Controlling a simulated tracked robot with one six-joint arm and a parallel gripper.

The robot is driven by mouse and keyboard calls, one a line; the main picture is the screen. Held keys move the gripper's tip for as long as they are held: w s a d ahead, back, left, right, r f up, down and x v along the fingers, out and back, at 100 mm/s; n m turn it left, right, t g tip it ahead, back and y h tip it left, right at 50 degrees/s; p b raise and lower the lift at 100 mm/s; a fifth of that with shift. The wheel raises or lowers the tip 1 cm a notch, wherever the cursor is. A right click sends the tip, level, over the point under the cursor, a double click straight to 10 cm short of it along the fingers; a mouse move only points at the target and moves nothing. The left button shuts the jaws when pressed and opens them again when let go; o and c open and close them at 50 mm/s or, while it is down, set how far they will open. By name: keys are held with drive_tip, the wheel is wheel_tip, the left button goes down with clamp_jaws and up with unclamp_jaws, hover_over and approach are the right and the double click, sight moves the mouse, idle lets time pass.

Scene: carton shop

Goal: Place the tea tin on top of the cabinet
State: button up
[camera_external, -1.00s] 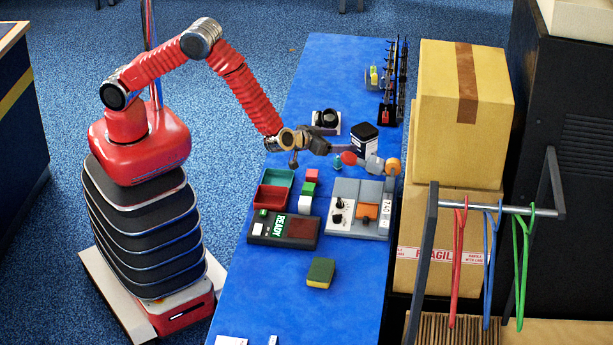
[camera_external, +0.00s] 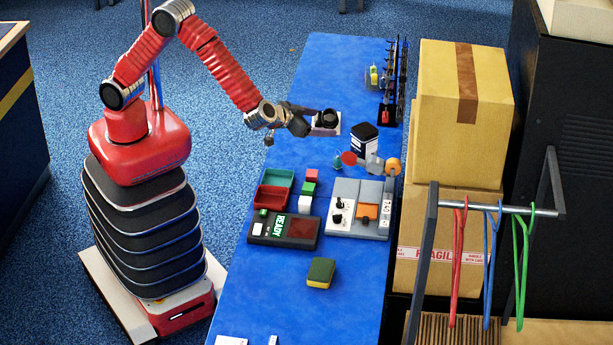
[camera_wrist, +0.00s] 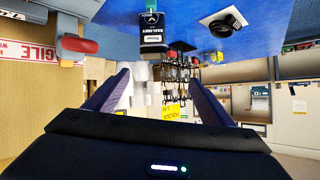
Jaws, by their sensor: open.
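The tea tin (camera_external: 364,142), white with a dark lid, stands upright near the far edge of the blue table. In the wrist view the tin (camera_wrist: 152,32) appears upside down, ahead of the fingers and apart from them. My gripper (camera_external: 302,122) is open and empty, raised to the left of the tin. Both fingers show in the wrist view (camera_wrist: 158,85) with nothing between them. I cannot tell for sure which thing is the cabinet; a low grey unit (camera_external: 346,188) with knobs and an orange block sits on the table, and a tall black cabinet-like body (camera_external: 575,150) stands at right.
A dark round part on a white plate (camera_external: 326,121) lies by my gripper. A red round thing (camera_external: 349,158) is close to the tin. Stacked cartons (camera_external: 440,100) stand past the far edge. The table around the sponge (camera_external: 321,272) is mostly clear.

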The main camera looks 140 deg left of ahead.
drive_tip(key=s+d+r+m+h, duration=0.2)
drive_tip(key=s+d+r+m, duration=0.1)
drive_tip(key=d+r, duration=0.65)
drive_tip(key=s+d+r+m+t+h, duration=0.1)
drive_tip(key=s+d+m+t+h, duration=0.1)
drive_tip(key=d, duration=1.1)
drive_tip(key=s+d+r+m+t+h, duration=0.2)
drive_tip(key=s+d+m+h, duration=0.3)
drive_tip(key=d, duration=0.7)
drive_tip(key=s+d+r+m+t+h, duration=0.2)
drive_tip(key=s+d+m, duration=0.4)
drive_tip(key=d, duration=0.7)
drive_tip(key=shift+s+d+r+h, duration=0.3)
drive_tip(key=shift+s+h, duration=0.4)
drive_tip(key=shift+s, duration=0.55)
